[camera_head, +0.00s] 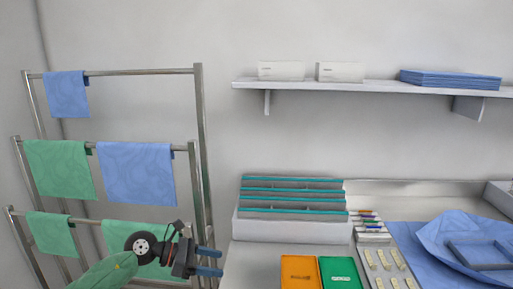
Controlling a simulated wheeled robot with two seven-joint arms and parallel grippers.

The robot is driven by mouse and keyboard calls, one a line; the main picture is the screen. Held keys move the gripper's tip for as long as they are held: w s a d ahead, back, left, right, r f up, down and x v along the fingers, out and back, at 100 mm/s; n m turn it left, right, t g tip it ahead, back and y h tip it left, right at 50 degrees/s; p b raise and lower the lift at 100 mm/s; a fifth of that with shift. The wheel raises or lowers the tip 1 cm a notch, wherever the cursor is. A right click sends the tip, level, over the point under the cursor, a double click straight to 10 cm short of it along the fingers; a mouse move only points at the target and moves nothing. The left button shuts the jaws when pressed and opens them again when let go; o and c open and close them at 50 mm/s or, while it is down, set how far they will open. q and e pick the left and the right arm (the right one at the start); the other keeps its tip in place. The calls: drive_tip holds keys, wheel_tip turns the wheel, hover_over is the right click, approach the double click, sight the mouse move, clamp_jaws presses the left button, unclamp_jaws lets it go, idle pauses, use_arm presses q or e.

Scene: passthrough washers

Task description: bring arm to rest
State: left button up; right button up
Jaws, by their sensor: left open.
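My left gripper (208,262) comes in from the bottom left on its green-sleeved arm (103,273). Its two blue-grey fingertips point right and stand apart, with nothing between them. It is in front of the lower right part of the towel rack, left of the counter. The gripper appears clear of the counter's left edge. My right gripper is not in view.
A metal rack (201,130) with green and blue cloths stands at left. The counter (250,262) holds a white bin (280,228), an orange box (299,272), a green box (340,272) and a blue wrap (465,235). A wall shelf (370,87) is above.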

use_arm(q)
wheel_tip(320, 180, up, 6)
drive_tip(key=s+d+n+t+h, duration=0.2)
drive_tip(key=d+n+t+h, duration=0.15)
drive_tip(key=n+t, duration=0.9)
drive_tip(key=s+a+f+n+g+y, duration=0.1)
drive_tip(key=s+a+f+n+y, duration=0.45)
drive_tip(key=n, duration=0.55)
drive_tip(key=s+a+f+n+y, duration=0.2)
drive_tip(key=a+f+n+y, duration=0.2)
drive_tip(key=f+n+y, duration=0.5)
drive_tip(key=s+a+f+n+g+y, duration=0.1)
drive_tip(key=s+a+f+n+y, duration=0.35)
drive_tip(key=n, duration=0.75)
drive_tip(key=s+d+f+n+g+h, duration=0.1)
drive_tip(key=s+f+n+g, duration=0.1)
drive_tip(key=s+f+g, duration=0.5)
drive_tip(key=s+f+n+g+h, duration=0.1)
drive_tip(key=s+f+n+g, duration=0.3)
drive_tip(key=s, duration=0.7)
drive_tip(key=s+d+f, duration=0.2)
drive_tip(key=f, duration=1.4)
drive_tip(key=s+d+f+m, duration=0.1)
drive_tip(key=d+f, duration=0.1)
drive_tip(key=f, duration=1.5)
drive_tip(key=shift+s+d+f, duration=0.3)
drive_tip(key=shift+s+d, duration=0.05)
drive_tip(key=shift+s, duration=0.05)
drive_tip(key=shift+w+h, duration=0.1)
drive_tip(key=shift+h, duration=0.15)
